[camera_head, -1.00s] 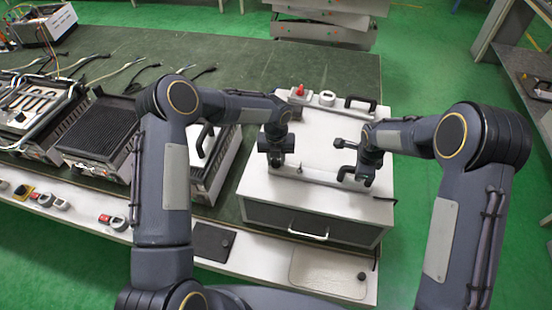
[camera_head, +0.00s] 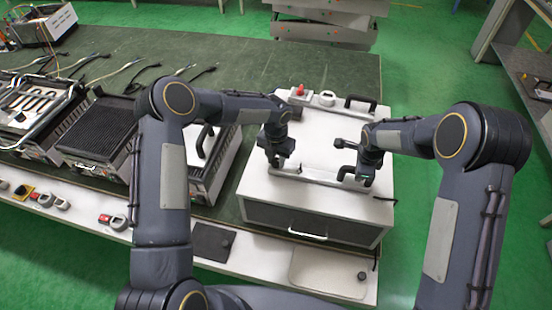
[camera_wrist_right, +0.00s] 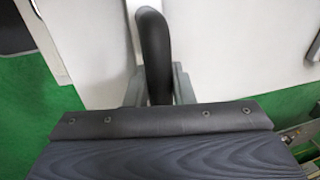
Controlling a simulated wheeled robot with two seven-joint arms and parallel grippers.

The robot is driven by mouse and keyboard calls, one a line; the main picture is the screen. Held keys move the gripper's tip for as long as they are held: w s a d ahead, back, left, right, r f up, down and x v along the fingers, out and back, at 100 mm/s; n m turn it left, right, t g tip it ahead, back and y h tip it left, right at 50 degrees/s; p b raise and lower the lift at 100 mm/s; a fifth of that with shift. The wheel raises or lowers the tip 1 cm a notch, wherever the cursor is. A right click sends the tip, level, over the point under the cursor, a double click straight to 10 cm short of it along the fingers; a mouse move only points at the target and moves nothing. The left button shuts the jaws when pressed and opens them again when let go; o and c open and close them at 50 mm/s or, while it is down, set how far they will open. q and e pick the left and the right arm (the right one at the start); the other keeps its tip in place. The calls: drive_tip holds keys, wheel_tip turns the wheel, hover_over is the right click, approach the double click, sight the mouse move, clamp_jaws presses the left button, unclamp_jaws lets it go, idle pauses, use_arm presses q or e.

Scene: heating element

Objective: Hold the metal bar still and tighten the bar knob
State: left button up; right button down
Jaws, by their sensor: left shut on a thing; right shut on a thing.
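The metal bar (camera_head: 318,181) lies along the front of the white box top (camera_head: 320,150). My left gripper (camera_head: 276,164) is at the bar's left end, shut on it, its fingertips partly hidden by the wrist. My right gripper (camera_head: 357,178) is at the bar's right end. In the right wrist view, a black curved grip, apparently the bar knob (camera_wrist_right: 155,45), stands between the grey fingers of the right gripper (camera_wrist_right: 152,90), which are shut on it. The knob's lower end is hidden by the gripper body.
A black handle (camera_head: 360,103), a red button (camera_head: 299,90) and a white round part (camera_head: 327,98) are at the box's back edge. Dark grill units (camera_head: 95,132) stand on the table to the left. The middle of the box top is clear.

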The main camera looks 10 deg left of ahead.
sight(276, 161)
use_arm(q)
drive_tip(key=o, duration=1)
wheel_tip(276, 161, up, 12)
idle(0.3)
use_arm(e)
drive_tip(key=c, duration=1.2)
unclamp_jaws()
drive_tip(key=shift+o, duration=0.2)
